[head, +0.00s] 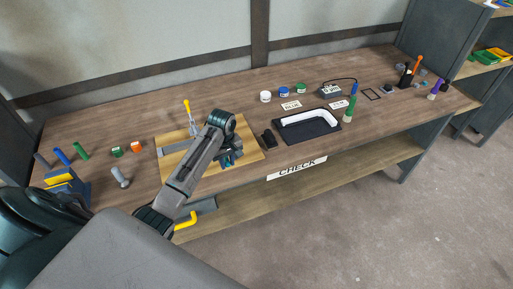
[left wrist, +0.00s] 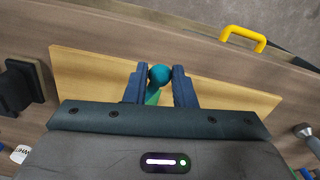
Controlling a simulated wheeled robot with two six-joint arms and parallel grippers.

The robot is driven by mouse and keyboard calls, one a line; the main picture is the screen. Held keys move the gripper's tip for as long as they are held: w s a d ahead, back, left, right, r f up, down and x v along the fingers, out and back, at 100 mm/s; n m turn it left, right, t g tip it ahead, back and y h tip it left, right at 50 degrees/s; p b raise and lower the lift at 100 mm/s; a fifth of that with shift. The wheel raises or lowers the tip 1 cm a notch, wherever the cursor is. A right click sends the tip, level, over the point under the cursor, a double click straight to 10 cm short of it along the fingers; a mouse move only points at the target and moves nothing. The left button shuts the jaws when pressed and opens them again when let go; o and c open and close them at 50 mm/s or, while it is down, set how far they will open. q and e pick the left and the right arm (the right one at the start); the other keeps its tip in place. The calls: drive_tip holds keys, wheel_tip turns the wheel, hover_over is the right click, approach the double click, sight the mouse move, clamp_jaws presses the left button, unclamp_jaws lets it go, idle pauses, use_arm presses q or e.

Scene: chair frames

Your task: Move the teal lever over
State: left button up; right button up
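The teal lever's round knob (left wrist: 160,75) shows in the left wrist view, with a short green stem below it. My left gripper (left wrist: 160,80) has one finger on each side of the knob, and the knob fills the gap between them. In the head view my left gripper (head: 229,160) is low over the right part of a light wooden board (head: 174,167), and the arm hides most of the lever. The board also shows in the left wrist view (left wrist: 90,75). My right gripper is in neither view.
A yellow-handled lever (head: 187,105) stands at the board's back. Farther right is a black tray (head: 322,130) with a white bent piece. A yellow handle (head: 187,220) juts from the bench front.

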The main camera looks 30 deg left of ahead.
use_arm(q)
drive_tip(key=shift+w+d+r, duration=0.25)
drive_tip(key=shift+w+d, duration=0.75)
drive_tip(key=shift+w, duration=0.15)
drive_tip(key=shift+w+d+f, duration=0.1)
drive_tip(key=shift+w+d, duration=0.65)
drive_tip(key=shift+w, duration=0.1)
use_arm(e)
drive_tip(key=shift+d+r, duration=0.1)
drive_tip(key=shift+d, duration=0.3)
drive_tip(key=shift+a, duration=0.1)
use_arm(q)
drive_tip(key=shift+w+d, duration=0.35)
drive_tip(key=shift+w, duration=0.25)
drive_tip(key=shift+w+d+b, duration=0.2)
drive_tip(key=shift+w+d, duration=0.1)
drive_tip(key=shift+w, duration=0.25)
drive_tip(key=shift+w+d+b, duration=0.2)
drive_tip(key=shift+w+d, duration=0.05)
drive_tip(key=shift+w, duration=0.3)
drive_tip(key=shift+w+d, duration=0.25)
drive_tip(key=shift+w, duration=0.25)
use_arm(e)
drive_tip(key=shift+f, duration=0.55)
use_arm(q)
drive_tip(key=shift+f, duration=0.1)
